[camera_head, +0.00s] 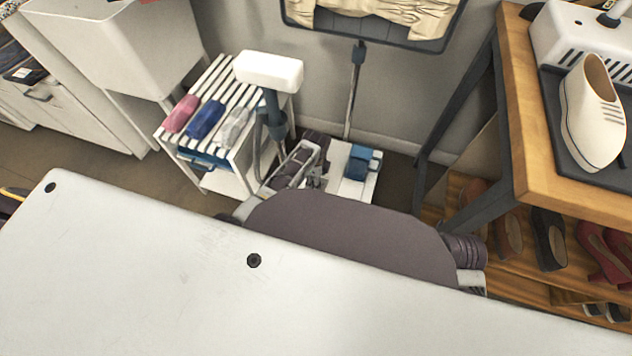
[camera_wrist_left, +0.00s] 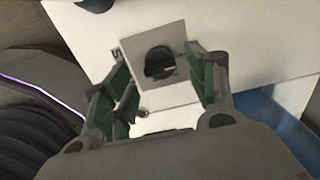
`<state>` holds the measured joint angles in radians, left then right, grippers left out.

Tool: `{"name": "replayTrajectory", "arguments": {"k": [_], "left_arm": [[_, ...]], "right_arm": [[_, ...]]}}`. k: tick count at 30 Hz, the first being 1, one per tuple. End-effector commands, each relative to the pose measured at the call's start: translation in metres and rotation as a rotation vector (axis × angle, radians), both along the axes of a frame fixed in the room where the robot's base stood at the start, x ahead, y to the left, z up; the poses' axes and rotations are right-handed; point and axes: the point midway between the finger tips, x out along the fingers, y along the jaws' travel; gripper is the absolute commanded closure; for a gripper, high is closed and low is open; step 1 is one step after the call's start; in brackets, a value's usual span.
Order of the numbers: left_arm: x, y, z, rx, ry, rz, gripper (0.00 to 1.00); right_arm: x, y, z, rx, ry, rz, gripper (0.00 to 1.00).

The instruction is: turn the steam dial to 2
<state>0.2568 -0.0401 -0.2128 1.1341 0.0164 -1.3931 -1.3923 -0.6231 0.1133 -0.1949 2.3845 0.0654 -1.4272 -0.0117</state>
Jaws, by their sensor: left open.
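The steam dial (camera_wrist_left: 160,62) is a dark round knob on a square grey plate (camera_wrist_left: 178,38) on a white housing. A short light mark shows on the knob's right half. A dark character stands at the plate's left edge; I cannot read it surely. In the head view, the white base (camera_head: 357,191) with a blue part (camera_head: 361,163) stands on the floor; my arm hides the dial there.
A slatted white rack (camera_head: 205,95) with pink, blue and clear items stands left of the base. A pole (camera_head: 352,95) rises behind the base. A wooden bench (camera_head: 560,190) with shoes is at the right.

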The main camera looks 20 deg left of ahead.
Motion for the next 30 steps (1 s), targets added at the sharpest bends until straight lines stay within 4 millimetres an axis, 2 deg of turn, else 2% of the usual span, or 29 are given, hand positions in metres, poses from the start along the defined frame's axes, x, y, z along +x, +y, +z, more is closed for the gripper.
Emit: {"name": "replayTrajectory", "arguments": {"k": [7, 19, 30], "left_arm": [[0.000, 0.000, -0.016, 0.000, 0.000, 0.000, 0.43], [0.000, 0.000, -0.017, 0.000, 0.000, 0.000, 0.43], [0.000, 0.000, -0.017, 0.000, 0.000, 0.000, 0.88]], "right_arm": [[-0.002, 0.003, -0.003, 0.013, -0.013, 0.004, 0.60], [-0.002, 0.003, 0.000, 0.018, -0.024, 0.005, 0.60], [0.001, 0.005, 0.001, 0.024, -0.025, -0.002, 0.60]]}}
